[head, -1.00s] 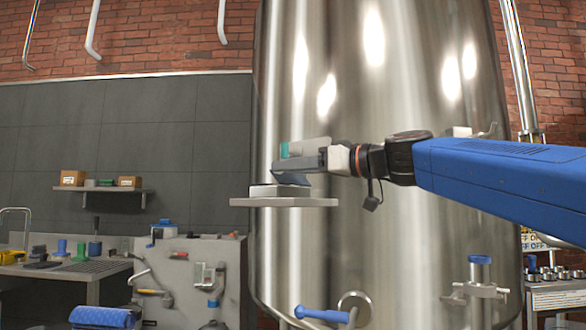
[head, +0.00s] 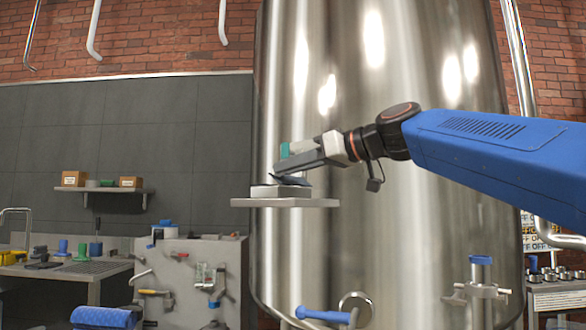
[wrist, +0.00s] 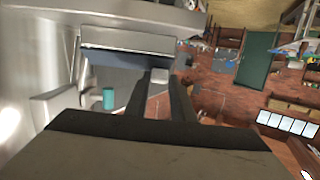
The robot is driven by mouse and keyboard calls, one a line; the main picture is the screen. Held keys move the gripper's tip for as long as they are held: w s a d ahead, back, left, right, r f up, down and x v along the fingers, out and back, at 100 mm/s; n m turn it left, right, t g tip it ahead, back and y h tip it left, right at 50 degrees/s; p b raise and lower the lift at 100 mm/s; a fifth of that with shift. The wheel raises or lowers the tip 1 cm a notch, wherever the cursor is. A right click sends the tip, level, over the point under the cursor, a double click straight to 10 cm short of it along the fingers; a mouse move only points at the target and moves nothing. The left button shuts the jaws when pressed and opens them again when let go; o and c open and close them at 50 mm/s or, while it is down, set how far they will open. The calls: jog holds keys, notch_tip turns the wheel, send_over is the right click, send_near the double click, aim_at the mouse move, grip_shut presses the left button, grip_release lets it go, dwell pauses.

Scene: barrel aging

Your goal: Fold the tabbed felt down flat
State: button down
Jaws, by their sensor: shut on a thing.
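The dark blue-grey felt (head: 293,181) shows in the head view over a pale block (head: 279,191) on the grey shelf (head: 250,202). Its edge looks lifted and curved under my gripper (head: 280,166), which tilts down to the left. In the wrist view, a dark blue strip that looks like the felt (wrist: 125,59) lies beyond my finger tips. A small light grey piece (wrist: 159,76), likely the tab, sits between my two dark fingers. My gripper is shut on it. My fingers hide much of the felt in the head view.
A large steel tank (head: 410,220) stands right behind the shelf. A teal piece (head: 285,150) shows just above my gripper, and also in the wrist view (wrist: 108,98). A workbench (head: 105,268) and a pegboard-like panel (head: 185,275) are lower left.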

jog(key=g+h, duration=0.1)
jog(key=w+a+h, duration=0.1)
jog(key=shift+a+r+g+h, duration=0.1)
jog(key=shift+r+g+h, duration=0.05)
jog(key=shift+g+h, duration=0.25)
jog(key=shift+w+a+g+h, duration=0.3)
jog(key=shift+a+g+h, duration=0.1)
jog(key=shift+g+h, duration=0.5)
jog(key=shift+a+h, duration=0.1)
jog(key=shift+h, duration=0.5)
jog(key=c, duration=1.5)
grip_release()
